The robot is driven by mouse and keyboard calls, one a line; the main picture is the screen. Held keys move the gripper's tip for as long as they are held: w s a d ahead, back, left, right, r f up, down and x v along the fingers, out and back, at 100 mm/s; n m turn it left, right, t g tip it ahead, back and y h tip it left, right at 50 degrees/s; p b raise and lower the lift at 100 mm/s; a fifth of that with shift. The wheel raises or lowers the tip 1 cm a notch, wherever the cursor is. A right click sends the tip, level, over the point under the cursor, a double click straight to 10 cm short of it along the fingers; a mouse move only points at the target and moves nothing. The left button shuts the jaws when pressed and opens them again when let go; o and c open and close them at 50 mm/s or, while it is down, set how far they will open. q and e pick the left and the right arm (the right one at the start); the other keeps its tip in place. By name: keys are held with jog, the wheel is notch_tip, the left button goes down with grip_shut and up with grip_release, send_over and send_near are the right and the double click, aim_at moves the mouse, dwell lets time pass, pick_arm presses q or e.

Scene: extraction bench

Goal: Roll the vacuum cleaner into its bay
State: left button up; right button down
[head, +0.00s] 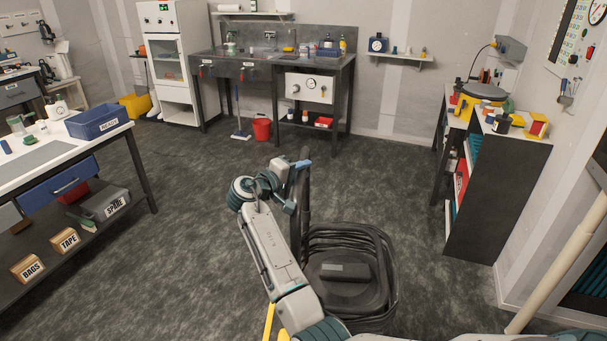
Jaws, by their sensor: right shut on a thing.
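The vacuum cleaner (342,271) is a black, rounded canister on the dark floor just in front of me, with a hose coiled around its top. A dark upright handle (305,214) rises at its left side. My right gripper (297,184) is shut on this handle near its top; the arm partly hides the canister's left side. The wheels are not visible. No bay can be made out with certainty. A short yellow strip (268,322) shows at the bottom edge, partly hidden by my arm; I cannot tell what it belongs to. My left gripper is out of view.
Open floor (370,180) lies ahead of the vacuum. A white-topped bench (40,160) stands at left, a black shelf unit (497,195) at right. A red bucket (262,128) and broom (240,125) stand by the sink bench (233,70) at the back.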

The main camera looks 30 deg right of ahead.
jog(key=shift+w+a+f, duration=0.15)
jog(key=shift+a+f, duration=0.1)
jog(key=shift+a, duration=0.1)
jog(key=c, duration=1.2)
grip_release()
jog(key=shift+r, duration=0.2)
